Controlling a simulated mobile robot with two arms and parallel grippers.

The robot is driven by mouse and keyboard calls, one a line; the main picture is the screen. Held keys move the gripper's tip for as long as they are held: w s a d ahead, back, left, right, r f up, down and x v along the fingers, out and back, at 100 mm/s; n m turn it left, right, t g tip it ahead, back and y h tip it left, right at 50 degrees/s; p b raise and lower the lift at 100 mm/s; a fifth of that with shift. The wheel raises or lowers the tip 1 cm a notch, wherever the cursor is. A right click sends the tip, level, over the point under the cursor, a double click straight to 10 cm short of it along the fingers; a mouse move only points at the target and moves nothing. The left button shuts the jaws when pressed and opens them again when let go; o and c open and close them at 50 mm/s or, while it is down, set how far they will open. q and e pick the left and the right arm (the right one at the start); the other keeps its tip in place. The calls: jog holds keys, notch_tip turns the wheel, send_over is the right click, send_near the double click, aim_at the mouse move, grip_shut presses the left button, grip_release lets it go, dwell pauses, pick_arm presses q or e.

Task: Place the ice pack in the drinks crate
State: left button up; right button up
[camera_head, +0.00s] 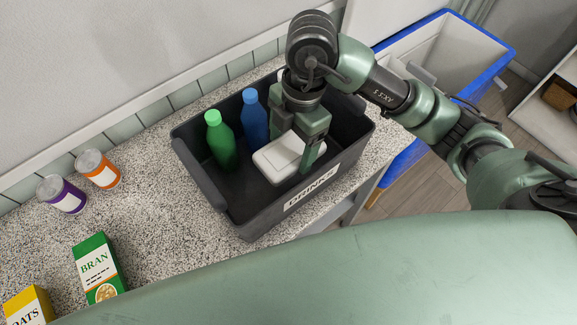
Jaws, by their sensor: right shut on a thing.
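A dark drinks crate (262,219) labelled DRINKS stands on the speckled counter. A green bottle (221,142) and a blue bottle (254,117) stand upright inside it, at its left and back. My right gripper (301,155) reaches down into the crate, shut on the white ice pack (276,158). The ice pack is inside the crate's walls, right of the green bottle. I cannot tell whether it touches the crate's floor. The gripper and arm hide part of the crate's right side. My left gripper is not in view.
Purple (66,197) and orange (99,172) cans stand left of the crate. A BRAN box (95,262) and an OATS box (27,306) are at the front left. A blue-rimmed white bin (461,48) is at the back right. The counter between cans and crate is clear.

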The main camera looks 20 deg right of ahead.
aim_at(290, 155)
jog(key=f, duration=0.4)
jog(key=shift+w+f+p, duration=0.25)
jog(key=shift+p, duration=0.15)
notch_tip(290, 155, down, 3)
jog(key=shift+r, duration=0.15)
notch_tip(290, 155, down, 3)
jog(key=shift+f+p, duration=0.2)
jog(key=shift+p, duration=0.35)
jog(key=shift+f, duration=0.45)
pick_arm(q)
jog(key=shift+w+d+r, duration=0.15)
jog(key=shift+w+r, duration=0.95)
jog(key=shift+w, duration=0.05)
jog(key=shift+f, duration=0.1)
pick_arm(e)
jog(key=shift+f, duration=0.1)
jog(key=o, duration=1.5)
